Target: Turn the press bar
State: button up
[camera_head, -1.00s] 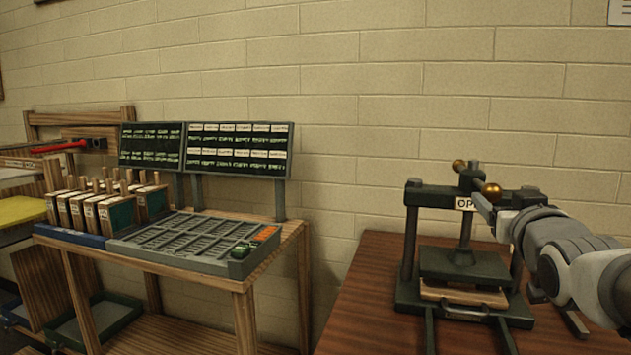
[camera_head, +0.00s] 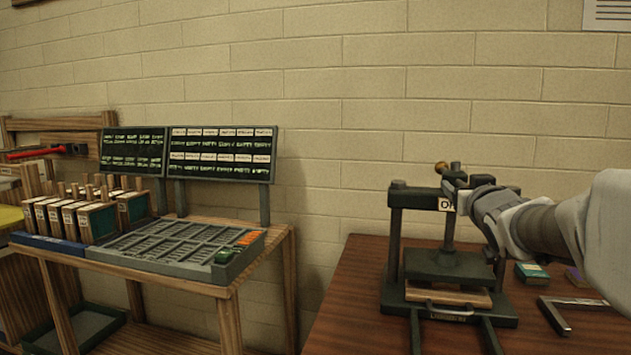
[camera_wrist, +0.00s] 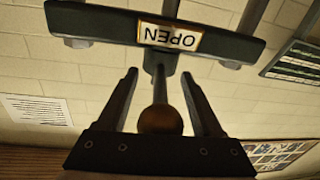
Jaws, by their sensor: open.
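The press (camera_head: 450,265) is a dark frame on the brown table at the right of the head view. Its press bar runs through the top of the screw, with a brass ball (camera_head: 441,167) at the far end. The near ball is hidden by my gripper (camera_head: 456,187) in the head view. In the wrist view my gripper (camera_wrist: 160,76) is open, its two fingers on either side of the bar. The near brass ball (camera_wrist: 160,121) lies between the fingers, close to the palm. A label reading OPEN (camera_wrist: 168,38), upside down there, is on the crossbeam.
Small boxes (camera_head: 531,271) and a metal bracket (camera_head: 570,305) lie to the right of the press. A wooden bench (camera_head: 236,290) with a grey tray (camera_head: 150,262) stands to the left.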

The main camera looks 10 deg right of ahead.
grip_shut()
dwell(0.3)
dwell(1.1)
